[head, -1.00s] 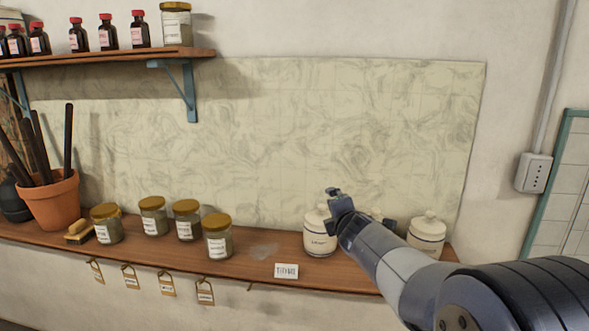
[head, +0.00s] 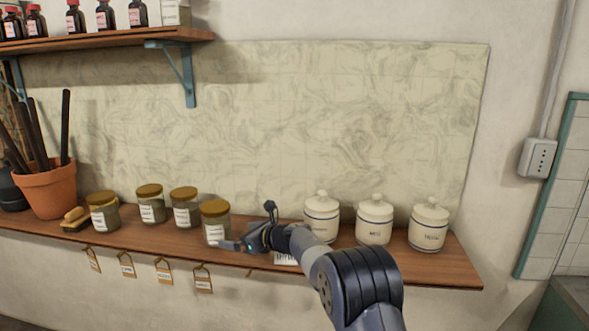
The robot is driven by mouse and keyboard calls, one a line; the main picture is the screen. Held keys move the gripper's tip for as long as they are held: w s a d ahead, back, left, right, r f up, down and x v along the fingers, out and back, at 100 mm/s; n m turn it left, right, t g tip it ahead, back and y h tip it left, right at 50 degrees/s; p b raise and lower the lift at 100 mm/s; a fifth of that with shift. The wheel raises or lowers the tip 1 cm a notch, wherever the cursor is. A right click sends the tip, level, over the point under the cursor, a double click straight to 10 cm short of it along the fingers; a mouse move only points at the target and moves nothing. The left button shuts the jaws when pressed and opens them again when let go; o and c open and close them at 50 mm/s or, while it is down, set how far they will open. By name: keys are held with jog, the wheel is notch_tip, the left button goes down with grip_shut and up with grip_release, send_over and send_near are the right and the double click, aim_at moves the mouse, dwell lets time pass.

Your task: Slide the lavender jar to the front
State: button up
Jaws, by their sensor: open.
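Several glass jars with gold lids and white labels stand on the wooden shelf (head: 130,236), left of centre. They are a left jar (head: 103,215), two set further back (head: 150,206) (head: 185,210), and a right one (head: 215,225). The labels are too small to read, so I cannot tell which is lavender. My gripper (head: 249,226) is open and empty, just right of the right gold-lidded jar. One finger points up and the other reaches left near that jar's lower front. I cannot tell whether it touches.
Three white lidded canisters (head: 321,211) (head: 374,220) (head: 428,226) stand to the right. A small white card (head: 285,258) at the front edge is partly hidden by my arm. A brush (head: 75,219) and terracotta pot (head: 48,192) stand at left. Tags hang below the front edge.

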aim_at(227, 233)
jog(key=p+x, duration=0.6)
jog(key=x, duration=0.2)
jog(key=shift+w+a, duration=0.2)
jog(key=shift+a, duration=0.15)
jog(key=shift+w+a+f, duration=0.3)
jog(key=shift+a+f, duration=0.05)
jog(key=shift+a, duration=0.05)
jog(key=shift+c, duration=0.2)
jog(key=c, duration=0.7)
jog(key=shift+a, duration=0.1)
jog(key=shift+s+a, duration=0.3)
jog(key=shift+a, duration=0.1)
jog(key=o, duration=0.7)
jog(key=shift+o, duration=0.2)
